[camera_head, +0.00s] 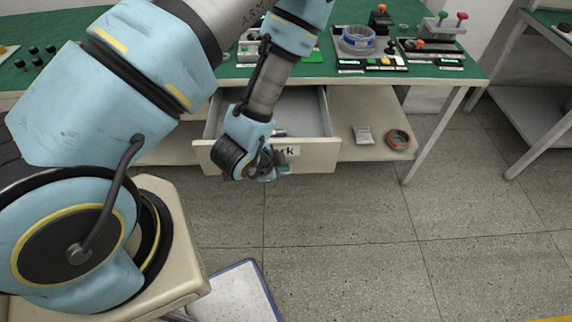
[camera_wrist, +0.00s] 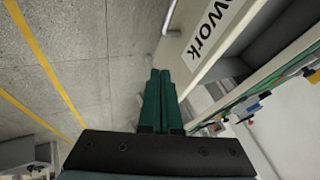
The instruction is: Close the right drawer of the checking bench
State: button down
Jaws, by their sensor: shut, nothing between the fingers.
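The checking bench (camera_head: 455,72) has a green top and stands at the back. Its drawer (camera_head: 318,158) is pulled out below the top, with a white front and a label ending in "rk". In the wrist view the drawer front (camera_wrist: 190,75) carries the label "Work" (camera_wrist: 207,32). My gripper (camera_head: 276,172) is in front of the drawer front, partly overlapping it in the head view. In the wrist view my gripper's green fingers (camera_wrist: 160,85) are together and empty, beside the drawer front. I cannot tell whether they touch it.
On the bench top are a blue tape roll (camera_head: 357,38) and several switch boxes. A shelf (camera_head: 372,100) right of the drawer holds a small box (camera_head: 362,135) and an orange tape roll (camera_head: 398,139). Another table (camera_head: 535,85) stands at the right.

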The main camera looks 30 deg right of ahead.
aim_at(299, 160)
jog(key=shift+w+d+f+b, duration=0.3)
jog(key=shift+w+d+f, duration=0.8)
jog(key=shift+f, duration=0.15)
jog(key=shift+w+d+f+b, duration=0.3)
jog(key=shift+w+d+f, duration=0.65)
jog(key=shift+d+f, duration=0.2)
jog(key=shift+w+d+f+b, duration=0.3)
jog(key=shift+w+d+f, duration=0.75)
jog(key=shift+f, duration=0.25)
